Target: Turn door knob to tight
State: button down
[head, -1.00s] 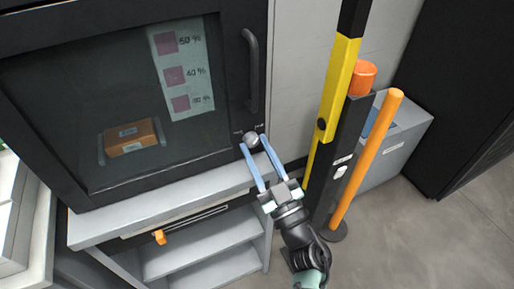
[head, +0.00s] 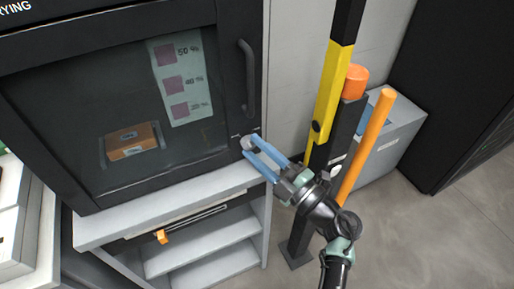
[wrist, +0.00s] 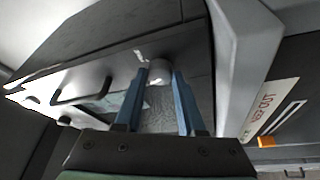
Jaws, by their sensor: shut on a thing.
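The door knob (head: 247,142) is a small round grey knob at the lower right corner of the dark cabinet door (head: 215,150), below the vertical handle (head: 250,75). My gripper (head: 254,144) has its two blue fingers on either side of the knob and is shut on it. In the wrist view the knob (wrist: 160,72) sits between the tips of the blue fingers (wrist: 158,80). The fingers hide part of the knob and the small labels beside it.
A grey shelf ledge (head: 165,203) juts out below the door. An orange block (head: 130,140) shows behind the door's window.

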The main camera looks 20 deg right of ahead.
jog(key=n, duration=0.1)
jog(key=n+g+p, duration=0.1)
jog(key=n, duration=0.1)
jog(key=n+g+p, duration=0.1)
jog(key=n, duration=0.1)
jog(key=shift+r, duration=0.25)
dwell(0.3)
jog(key=c, duration=0.5)
grip_release()
jog(key=shift+s+d, duration=0.1)
jog(key=v, duration=1.2)
jog(key=shift+s, duration=0.35)
jog(key=shift+d+r, duration=0.1)
jog(key=shift+d, duration=0.05)
